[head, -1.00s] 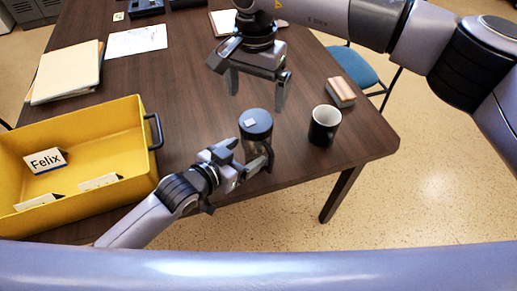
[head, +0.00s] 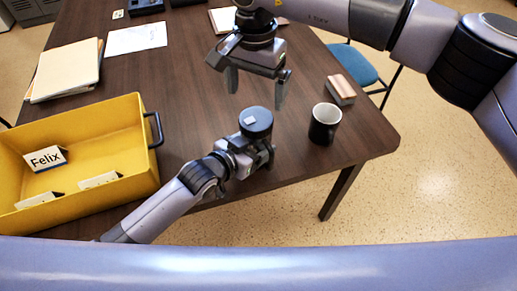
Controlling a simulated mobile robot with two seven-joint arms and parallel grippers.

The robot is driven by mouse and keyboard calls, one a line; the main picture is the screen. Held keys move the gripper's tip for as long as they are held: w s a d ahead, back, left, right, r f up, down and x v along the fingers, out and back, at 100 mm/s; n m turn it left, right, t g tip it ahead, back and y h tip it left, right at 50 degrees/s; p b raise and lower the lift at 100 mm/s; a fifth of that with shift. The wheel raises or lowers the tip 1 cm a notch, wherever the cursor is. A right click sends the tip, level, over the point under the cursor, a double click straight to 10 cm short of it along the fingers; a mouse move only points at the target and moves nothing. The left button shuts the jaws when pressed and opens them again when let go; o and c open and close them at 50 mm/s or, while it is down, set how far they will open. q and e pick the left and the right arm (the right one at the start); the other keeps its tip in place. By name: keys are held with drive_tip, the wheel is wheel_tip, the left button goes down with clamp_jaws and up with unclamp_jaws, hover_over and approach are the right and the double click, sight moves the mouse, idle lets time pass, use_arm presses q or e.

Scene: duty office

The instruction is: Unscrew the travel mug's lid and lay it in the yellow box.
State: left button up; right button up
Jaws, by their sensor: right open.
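The travel mug's dark round lid (head: 256,123), with a small light square on top, is in place on the mug near the table's front edge. My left gripper (head: 260,158) is right at the mug and hides most of its body. Its fingers are mostly out of sight, so I cannot tell whether they are shut on the mug. My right gripper (head: 256,94) is open and empty, pointing down above and behind the lid, apart from it. The yellow box (head: 85,120) stands at the left of the table, open at the top.
Several white name cards lie in the box, one reading "Felix" (head: 46,158). A black mug (head: 324,125) stands right of the travel mug, with a pinkish block (head: 341,90) behind it. Folders (head: 68,70) and a paper (head: 137,38) lie at the back left.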

sight(256, 118)
use_arm(q)
clamp_jaws()
use_arm(e)
drive_tip(key=m, duration=0.4)
drive_tip(key=shift+m, duration=0.3)
drive_tip(key=m, duration=0.4)
drive_tip(key=shift+m, duration=0.3)
drive_tip(key=m, duration=0.4)
drive_tip(key=shift+m, duration=0.3)
drive_tip(key=m, duration=2.1)
drive_tip(key=shift+m, duration=0.4)
drive_tip(key=m, duration=0.4)
drive_tip(key=shift+m, duration=0.3)
drive_tip(key=shift+f, duration=4)
